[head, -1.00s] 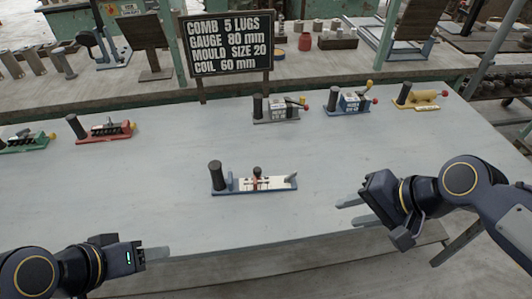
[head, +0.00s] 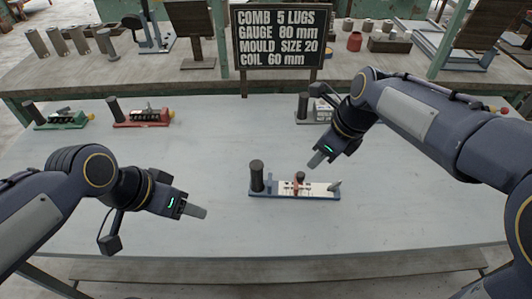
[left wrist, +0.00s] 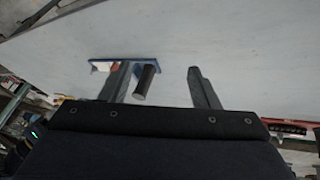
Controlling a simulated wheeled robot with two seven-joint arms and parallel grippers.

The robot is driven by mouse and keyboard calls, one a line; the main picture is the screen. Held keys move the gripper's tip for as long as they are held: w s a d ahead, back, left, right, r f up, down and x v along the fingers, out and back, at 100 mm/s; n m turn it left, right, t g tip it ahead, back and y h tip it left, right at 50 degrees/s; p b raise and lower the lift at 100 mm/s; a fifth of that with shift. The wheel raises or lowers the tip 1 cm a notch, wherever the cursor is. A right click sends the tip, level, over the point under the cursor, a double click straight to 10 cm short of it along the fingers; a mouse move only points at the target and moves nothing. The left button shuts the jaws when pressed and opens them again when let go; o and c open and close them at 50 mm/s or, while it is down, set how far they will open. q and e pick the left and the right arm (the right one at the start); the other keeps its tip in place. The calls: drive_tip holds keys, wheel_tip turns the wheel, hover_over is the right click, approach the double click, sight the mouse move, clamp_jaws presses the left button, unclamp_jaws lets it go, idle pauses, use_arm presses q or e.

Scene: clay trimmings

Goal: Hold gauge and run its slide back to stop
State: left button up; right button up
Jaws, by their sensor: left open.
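The gauge (head: 318,196) stands on the grey table, right of centre in the head view. It has a blue base, a white scale, an upright black handle (head: 257,176) at its left end and a slide (head: 299,184) with a red part and dark knob near mid-scale. My left gripper (head: 195,211) is open, left of the handle and apart from it. In the left wrist view the handle (left wrist: 147,80) appears between the open fingers (left wrist: 162,85), nearer the left one, which hides part of the base. My right gripper (head: 318,158) hovers above the gauge's right half; its finger gap is unclear.
A green device (head: 62,119) and a red device (head: 142,117) stand at the back left. Another device (head: 303,110) is partly hidden by my right arm. A sign (head: 278,38) reads "GAUGE 80 mm". The table left of the gauge is clear.

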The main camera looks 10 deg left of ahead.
use_arm(q)
drive_tip(key=w+d+m+g+y, duration=0.1)
drive_tip(key=w+d+m+g, duration=0.25)
drive_tip(key=w+m, duration=0.55)
drive_tip(key=m+y, duration=0.3)
drive_tip(key=m, duration=0.2)
hover_over(257, 176)
drive_tip(key=w, duration=0.2)
drive_tip(key=f, duration=0.3)
drive_tip(key=shift+s+a+f+g, duration=0.25)
drive_tip(key=shift+a+f, duration=0.05)
drive_tip(key=shift+f, duration=0.35)
wheel_tip(257, 176, down, 7)
drive_tip(key=shift+f, duration=0.2)
drive_tip(key=shift+c, duration=0.4)
